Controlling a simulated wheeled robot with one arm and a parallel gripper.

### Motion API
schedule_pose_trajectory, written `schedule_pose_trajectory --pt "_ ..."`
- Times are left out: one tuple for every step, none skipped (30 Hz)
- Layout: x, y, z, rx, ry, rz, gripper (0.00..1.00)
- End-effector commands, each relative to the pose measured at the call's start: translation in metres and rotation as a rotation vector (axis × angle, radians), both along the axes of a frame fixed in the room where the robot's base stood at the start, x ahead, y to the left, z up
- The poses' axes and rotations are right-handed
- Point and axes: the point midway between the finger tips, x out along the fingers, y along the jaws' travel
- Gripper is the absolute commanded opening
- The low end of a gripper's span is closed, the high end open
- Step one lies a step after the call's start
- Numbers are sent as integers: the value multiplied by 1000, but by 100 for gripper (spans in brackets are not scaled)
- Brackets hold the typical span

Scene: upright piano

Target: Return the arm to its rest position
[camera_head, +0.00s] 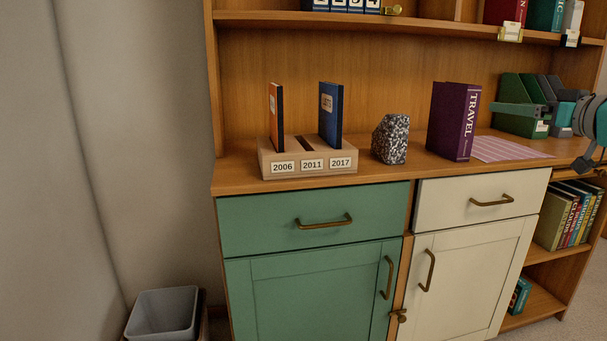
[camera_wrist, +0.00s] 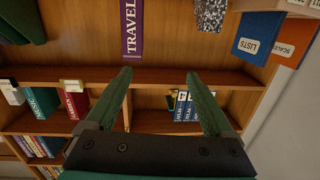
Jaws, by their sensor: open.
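My gripper (camera_wrist: 159,74) is open, with its two green fingers spread wide and nothing between them in the wrist view. In the head view my teal and grey arm (camera_head: 592,118) enters from the right edge, above the right part of the counter. A teal finger of the gripper points left there, in front of the green file holders. The purple TRAVEL book (camera_head: 454,121) stands upright to the left of the gripper. It also shows in the wrist view (camera_wrist: 131,28), beyond the fingertips.
A wooden block (camera_head: 308,160) labelled 2006, 2011 and 2017 holds an orange book (camera_head: 276,118) and a blue book (camera_head: 330,114). A speckled stone bookend (camera_head: 391,139) and a pink striped sheet (camera_head: 508,148) are on the counter. A shelf (camera_head: 400,26) overhangs it. Green file holders (camera_head: 519,90) stand at right.

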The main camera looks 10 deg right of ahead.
Motion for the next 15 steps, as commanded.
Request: schedule_pose_trajectory --pt "3 11 0 2 12 17 87" --pt "4 19 -1 3 21 29 87" --pt "7 28 -3 6 33 45 87" --pt "9 38 -4 9 46 59 87" --pt "11 46 -7 10 58 73 87" --pt "13 60 -10 13 78 93 87" --pt "15 70 -13 16 93 108 87" --pt "16 80 -16 17 110 124 87" --pt "18 95 -20 20 134 145 87" --pt "19 107 -23 22 153 162 87" --pt "20 121 -27 25 175 181 87" --pt "21 143 -35 25 213 211 87" --pt "20 159 -41 26 243 232 87" --pt "19 177 -47 28 275 254 87" --pt "15 202 -58 26 325 283 87"
